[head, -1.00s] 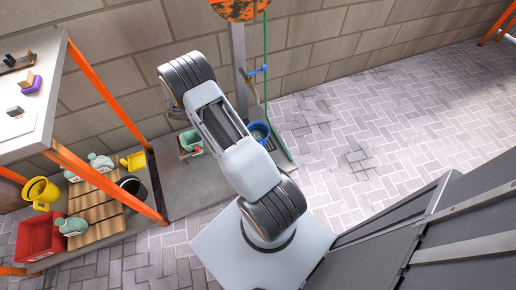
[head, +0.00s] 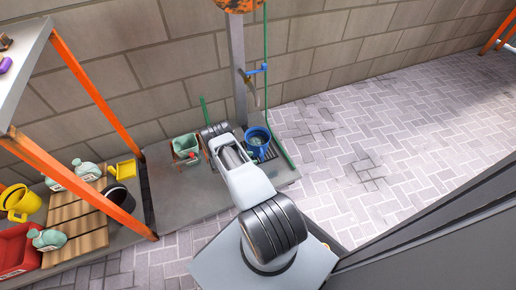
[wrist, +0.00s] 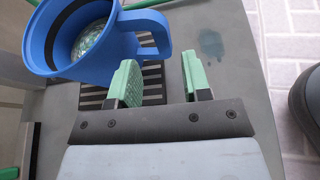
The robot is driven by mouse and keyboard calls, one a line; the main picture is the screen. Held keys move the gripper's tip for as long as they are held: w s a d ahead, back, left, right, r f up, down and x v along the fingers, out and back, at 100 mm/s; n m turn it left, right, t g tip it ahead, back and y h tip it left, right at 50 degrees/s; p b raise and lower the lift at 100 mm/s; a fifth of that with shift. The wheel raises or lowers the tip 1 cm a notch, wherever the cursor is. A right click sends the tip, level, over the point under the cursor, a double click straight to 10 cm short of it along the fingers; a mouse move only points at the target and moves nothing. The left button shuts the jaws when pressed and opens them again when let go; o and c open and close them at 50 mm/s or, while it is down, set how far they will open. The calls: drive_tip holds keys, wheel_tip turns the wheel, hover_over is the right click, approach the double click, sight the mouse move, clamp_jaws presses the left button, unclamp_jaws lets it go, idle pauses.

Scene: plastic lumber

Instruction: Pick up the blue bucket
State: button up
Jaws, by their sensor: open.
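The blue bucket (head: 257,151) stands upright on the grey slab below the tap, just right of my arm in the head view. In the wrist view the bucket (wrist: 48,30) is at the upper left, with something clear and shiny inside. Its looped handle (wrist: 160,32) sticks out to the right, just beyond the fingertips. My gripper (wrist: 158,82) is open and empty, its two green-padded fingers apart. The left finger is close to the bucket's side; I cannot tell whether they touch. My arm hides the gripper in the head view.
A dark drain grate (wrist: 150,80) lies under the fingers. A green container (head: 186,147) stands left of my arm. A tap post (head: 239,70) and green hose (head: 277,140) are near the bucket. An orange-framed shelf with pots is at left. Paving at right is clear.

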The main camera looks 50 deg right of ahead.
sight(262, 160)
drive_tip(key=b+x, duration=0.1)
drive_tip(key=x, duration=0.2)
drive_tip(key=b+x, duration=0.1)
drive_tip(key=x, duration=0.2)
drive_tip(key=shift+s+a+f, duration=0.1)
drive_tip(key=shift+a+f, duration=0.05)
drive_tip(key=shift+f, duration=0.05)
drive_tip(key=shift+s+d+f, duration=0.15)
drive_tip(key=shift+d, duration=0.45)
clamp_jaws()
